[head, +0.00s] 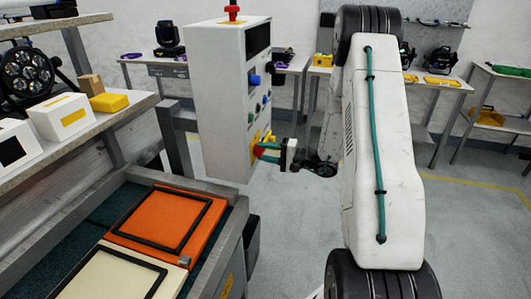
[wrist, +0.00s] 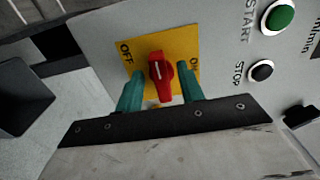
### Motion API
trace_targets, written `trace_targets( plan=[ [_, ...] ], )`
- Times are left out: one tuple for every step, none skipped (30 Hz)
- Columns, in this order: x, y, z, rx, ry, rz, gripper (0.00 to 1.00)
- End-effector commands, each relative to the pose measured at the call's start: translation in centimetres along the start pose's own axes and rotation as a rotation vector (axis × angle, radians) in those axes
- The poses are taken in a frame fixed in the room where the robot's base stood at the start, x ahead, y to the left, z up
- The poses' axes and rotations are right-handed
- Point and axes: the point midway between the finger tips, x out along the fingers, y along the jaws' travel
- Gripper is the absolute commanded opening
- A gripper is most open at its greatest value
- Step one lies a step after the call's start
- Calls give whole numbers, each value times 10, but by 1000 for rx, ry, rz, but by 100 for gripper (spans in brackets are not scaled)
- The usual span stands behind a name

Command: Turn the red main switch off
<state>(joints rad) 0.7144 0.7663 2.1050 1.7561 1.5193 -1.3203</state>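The red main switch (wrist: 160,78) sits on a yellow plate (wrist: 180,52) on the front of a white control cabinet (head: 215,100). In the wrist view OFF is printed on the plate's left and ON on its right, partly hidden by a finger. The switch handle stands roughly upright in that view, between the two words. My gripper (wrist: 161,88) is open, with one teal finger on each side of the handle and a visible gap on both sides. In the head view my gripper (head: 268,152) is at the cabinet's lower front, at the yellow plate.
A green START button (wrist: 279,16) and a black STOP button (wrist: 261,71) are close on the right in the wrist view. A red button (head: 232,10) tops the cabinet. A bench with an orange panel (head: 170,222) stands at the left front. The floor at right is open.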

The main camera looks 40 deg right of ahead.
Motion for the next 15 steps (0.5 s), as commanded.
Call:
trace_targets(
  plan=[
    [-6,0,-1,0,4,0,38],
    [-10,0,-1,0,5,0,38],
    [-16,0,-1,0,5,0,38],
    [-21,0,-1,0,5,1,38],
    [-27,0,-1,0,7,1,38],
    [-34,0,-1,0,6,1,38],
    [-40,0,-1,0,6,1,38],
    [-45,0,-1,1,7,0,38],
    [-51,0,-1,1,5,0,38],
    [-56,0,-1,1,6,0,38],
    [-60,0,-1,1,5,0,38],
    [-65,0,-1,1,4,0,38],
    [-68,0,-1,1,4,0,38],
    [-70,0,-1,1,5,0,38],
    [-73,0,-1,1,4,0,38]
  ],
)
